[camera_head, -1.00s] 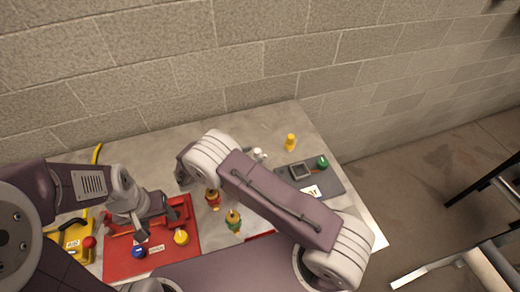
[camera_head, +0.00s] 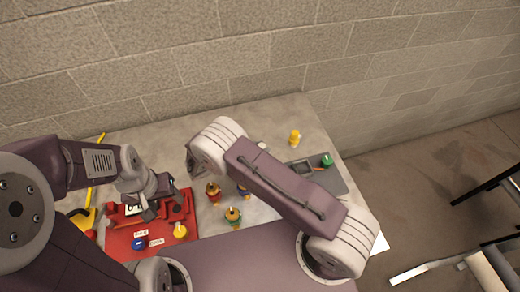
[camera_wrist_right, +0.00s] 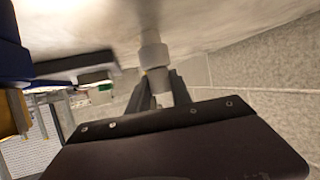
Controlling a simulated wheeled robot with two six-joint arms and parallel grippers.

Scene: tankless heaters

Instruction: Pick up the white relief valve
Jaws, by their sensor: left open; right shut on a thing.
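The white relief valve (camera_wrist_right: 152,55) shows in the right wrist view as a pale cylinder with a wider collar, between the two fingers of my right gripper (camera_wrist_right: 160,88). The fingers are shut on it, and its far end is close to the pale tabletop. In the head view my right gripper is hidden behind its own arm. A small white bit beside that arm (camera_head: 262,145) may be part of the valve. My left gripper (camera_head: 150,214) is open above the red tray (camera_head: 118,246).
The red tray holds a blue knob (camera_head: 138,244) and a yellow knob (camera_head: 180,231). A yellow fitting (camera_head: 295,137) stands near the back. A grey tray (camera_head: 332,178) with a green knob (camera_head: 327,160) lies right. A block wall closes the back.

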